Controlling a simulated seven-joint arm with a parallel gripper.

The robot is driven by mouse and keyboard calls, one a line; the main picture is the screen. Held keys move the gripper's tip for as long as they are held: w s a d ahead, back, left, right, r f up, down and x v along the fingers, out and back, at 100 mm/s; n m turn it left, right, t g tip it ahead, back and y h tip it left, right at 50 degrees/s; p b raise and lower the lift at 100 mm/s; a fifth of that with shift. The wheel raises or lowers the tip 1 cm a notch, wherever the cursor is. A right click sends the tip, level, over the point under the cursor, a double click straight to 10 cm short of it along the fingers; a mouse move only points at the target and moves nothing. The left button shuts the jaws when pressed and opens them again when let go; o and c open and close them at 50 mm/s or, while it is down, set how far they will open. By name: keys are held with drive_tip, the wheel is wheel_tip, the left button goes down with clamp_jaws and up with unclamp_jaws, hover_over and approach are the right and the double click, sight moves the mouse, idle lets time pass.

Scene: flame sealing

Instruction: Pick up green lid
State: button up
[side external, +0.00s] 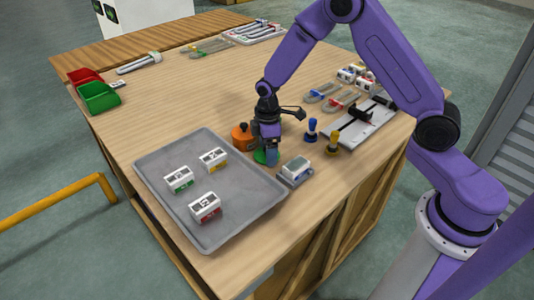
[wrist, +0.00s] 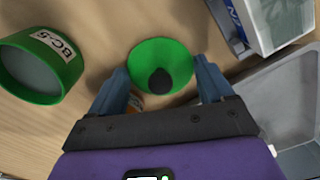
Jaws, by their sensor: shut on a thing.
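The green lid (wrist: 162,55) is a round disc with a black knob in the wrist view. My gripper (wrist: 162,84) has its two blue fingers on either side of the lid, shut on it. In the side view the green lid (side external: 259,156) shows partly beside my gripper (side external: 268,158), low over the table, behind the grey tray's right edge. I cannot tell whether the lid touches the table.
A green-rimmed round container (wrist: 42,65) labelled BC-5 stands left in the wrist view. An orange container (side external: 241,137) is close by my gripper. The grey tray (side external: 235,215) holds several white blocks.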

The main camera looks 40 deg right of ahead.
drive_tip(key=shift+r, duration=0.1)
drive_tip(key=shift+r, duration=0.5)
wheel_tip(320, 180, up, 2)
drive_tip(key=shift+r, duration=0.15)
drive_tip(key=s+d+r, duration=0.2)
drive_tip(key=s+r, duration=0.7)
drive_tip(key=s, duration=0.4)
drive_tip(key=w+d+f+m, duration=0.15)
drive_tip(key=w+d, duration=0.25)
drive_tip(key=w, duration=0.7)
drive_tip(key=w+d+m, duration=0.2)
drive_tip(key=w+d, duration=0.2)
drive_tip(key=w, duration=0.7)
drive_tip(key=shift+n, duration=0.25)
drive_tip(key=shift+s+a+f, duration=0.1)
drive_tip(key=shift+a+f, duration=0.05)
drive_tip(key=shift+f, duration=1.35)
drive_tip(key=shift+s+a+f, duration=0.1)
drive_tip(key=shift+f, duration=1.35)
drive_tip(key=shift+f, duration=0.15)
